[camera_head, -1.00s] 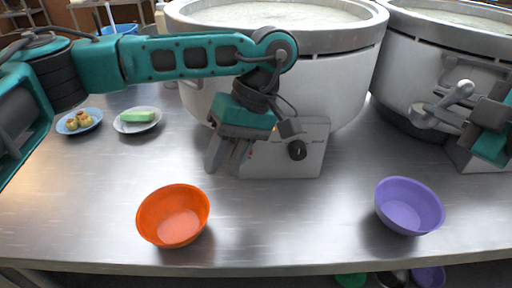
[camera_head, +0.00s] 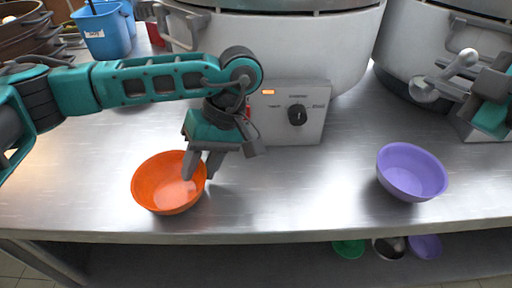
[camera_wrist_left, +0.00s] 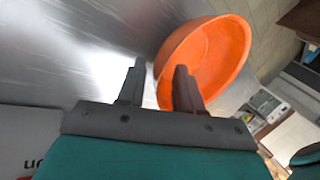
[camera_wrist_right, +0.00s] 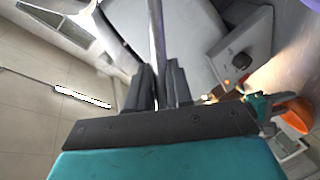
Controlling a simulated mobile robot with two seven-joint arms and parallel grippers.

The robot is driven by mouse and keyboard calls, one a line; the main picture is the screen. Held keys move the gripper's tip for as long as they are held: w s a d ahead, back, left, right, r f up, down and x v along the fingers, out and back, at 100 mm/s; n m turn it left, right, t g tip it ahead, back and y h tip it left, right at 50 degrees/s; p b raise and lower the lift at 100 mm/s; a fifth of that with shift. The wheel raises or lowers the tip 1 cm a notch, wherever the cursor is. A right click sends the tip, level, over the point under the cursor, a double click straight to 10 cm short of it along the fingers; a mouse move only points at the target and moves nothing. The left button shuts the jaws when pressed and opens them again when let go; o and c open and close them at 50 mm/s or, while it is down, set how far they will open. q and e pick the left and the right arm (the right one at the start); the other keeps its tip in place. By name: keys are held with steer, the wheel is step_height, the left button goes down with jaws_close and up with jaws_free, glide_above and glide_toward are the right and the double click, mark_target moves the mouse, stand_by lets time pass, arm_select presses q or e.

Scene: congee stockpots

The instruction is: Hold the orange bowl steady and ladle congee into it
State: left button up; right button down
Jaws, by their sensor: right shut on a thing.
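The orange bowl (camera_head: 160,189) sits on the steel table at the left; it also shows in the left wrist view (camera_wrist_left: 213,62). My left gripper (camera_head: 201,166) is open at the bowl's right rim, pointing down. In the left wrist view its fingers (camera_wrist_left: 158,88) are apart, one outside the rim and one overlapping the bowl; I cannot tell whether they touch it. My right gripper (camera_wrist_right: 160,88) is shut on a thin metal rod (camera_wrist_right: 157,38), apparently the ladle's handle. The ladle's scoop is not visible. The congee pot (camera_head: 280,45) stands behind; its contents are out of view.
A purple bowl (camera_head: 411,172) sits at the table's right. A second pot (camera_head: 425,50) stands at the back right. A control box (camera_head: 292,113) fronts the middle pot. The table between the two bowls is clear.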

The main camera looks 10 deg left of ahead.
arm_select(q)
steer(key=shift+s+a+f, duration=0.25)
steer(key=shift+f, duration=0.35)
steer(key=shift+c, duration=0.4)
jaws_close()
